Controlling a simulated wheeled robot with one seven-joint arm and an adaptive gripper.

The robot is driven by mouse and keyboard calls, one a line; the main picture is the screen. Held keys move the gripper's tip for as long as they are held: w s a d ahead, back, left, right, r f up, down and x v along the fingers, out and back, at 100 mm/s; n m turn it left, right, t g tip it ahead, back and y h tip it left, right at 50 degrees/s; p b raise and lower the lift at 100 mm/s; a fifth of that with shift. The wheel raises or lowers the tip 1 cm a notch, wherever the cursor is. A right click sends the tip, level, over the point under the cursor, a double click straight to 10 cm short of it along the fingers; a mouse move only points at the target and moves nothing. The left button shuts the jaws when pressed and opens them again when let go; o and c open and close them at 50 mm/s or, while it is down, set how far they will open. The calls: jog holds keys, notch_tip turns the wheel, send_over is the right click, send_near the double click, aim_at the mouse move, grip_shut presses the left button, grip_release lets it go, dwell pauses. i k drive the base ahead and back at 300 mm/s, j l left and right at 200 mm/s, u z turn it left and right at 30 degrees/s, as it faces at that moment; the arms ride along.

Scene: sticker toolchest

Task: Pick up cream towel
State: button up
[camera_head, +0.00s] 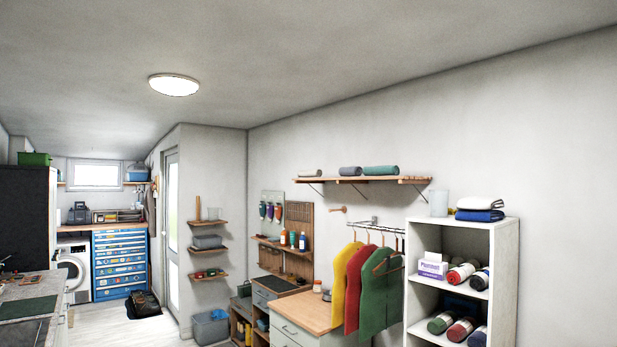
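A folded cream or white towel (478,203) lies on top of the white shelf unit at the right. It rests on a folded blue towel (480,215), which shows below it. A pale grey-beige folded cloth (311,173) lies on the wooden wall shelf further left; I cannot tell whether it is a towel. My gripper is not in view.
The white shelf unit (509,280) holds a tissue box (433,266) and several rolled items. A translucent container (439,203) stands left of the towels. Hanging garments (380,290) and a wooden-topped cabinet (300,312) are beside it. Clear floor (115,325) shows at left.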

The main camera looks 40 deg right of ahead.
aim_at(314, 172)
jog(key=l, duration=0.25)
jog(key=i+l, duration=0.1)
jog(key=i+l+z, duration=0.15)
jog(key=i+l, duration=0.4)
jog(key=l, duration=0.2)
jog(key=i+l+z, duration=0.15)
jog(key=i+l, duration=0.45)
jog(key=l, duration=0.15)
jog(key=i+u, duration=0.15)
jog(key=i, duration=0.9)
jog(key=i+u, duration=0.2)
jog(key=i, duration=0.8)
jog(key=i+z, duration=0.25)
jog(key=i, duration=0.25)
jog(key=i+j+z, duration=0.25)
jog(key=i, duration=0.2)
jog(key=i+j+z, duration=0.2)
jog(key=i, duration=0.3)
jog(key=l, duration=0.1)
